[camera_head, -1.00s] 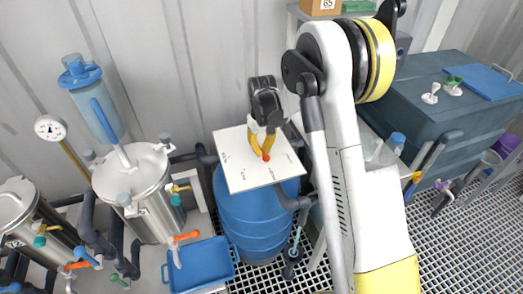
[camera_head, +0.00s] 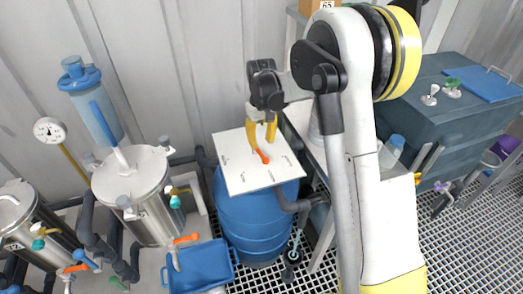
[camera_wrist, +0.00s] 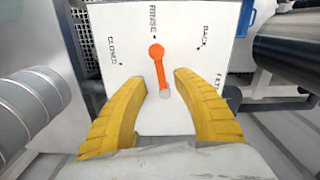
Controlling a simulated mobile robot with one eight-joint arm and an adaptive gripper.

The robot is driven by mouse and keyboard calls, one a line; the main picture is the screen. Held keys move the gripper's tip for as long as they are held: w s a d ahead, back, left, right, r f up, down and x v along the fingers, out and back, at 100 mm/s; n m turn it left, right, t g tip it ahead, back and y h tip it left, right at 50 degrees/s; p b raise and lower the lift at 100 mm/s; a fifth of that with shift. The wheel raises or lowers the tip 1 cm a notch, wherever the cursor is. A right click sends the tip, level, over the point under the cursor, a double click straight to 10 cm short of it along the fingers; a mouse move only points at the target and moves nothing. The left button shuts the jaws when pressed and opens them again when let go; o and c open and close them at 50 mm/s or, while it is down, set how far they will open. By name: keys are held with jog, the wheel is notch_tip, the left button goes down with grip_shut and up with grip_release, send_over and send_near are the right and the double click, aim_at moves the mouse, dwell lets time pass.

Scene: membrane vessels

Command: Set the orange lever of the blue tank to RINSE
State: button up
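The orange lever (camera_wrist: 158,66) sits on a white panel with printed positions CLOSED, RINSE, BACK and a partly hidden one. Its round knob points at the dot under RINSE in the wrist view. The lever also shows in the head view (camera_head: 263,157) on the white panel (camera_head: 238,174) above the blue tank (camera_head: 256,222). My gripper (camera_wrist: 160,76) is open, its yellow fingers apart on either side of the lever's lower part in the wrist view. In the head view my gripper (camera_head: 261,134) is behind the lever, and no finger visibly grips it.
Steel vessels (camera_head: 148,210) with other orange handles (camera_head: 186,239) and pipes stand at the left. A blue tray (camera_head: 203,264) lies in front of them. A dark teal cabinet (camera_head: 455,125) is at the right. Dark pipes run close beside the blue tank.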

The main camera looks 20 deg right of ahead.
aim_at(262, 154)
notch_tip(262, 154, up, 6)
dwell(0.5)
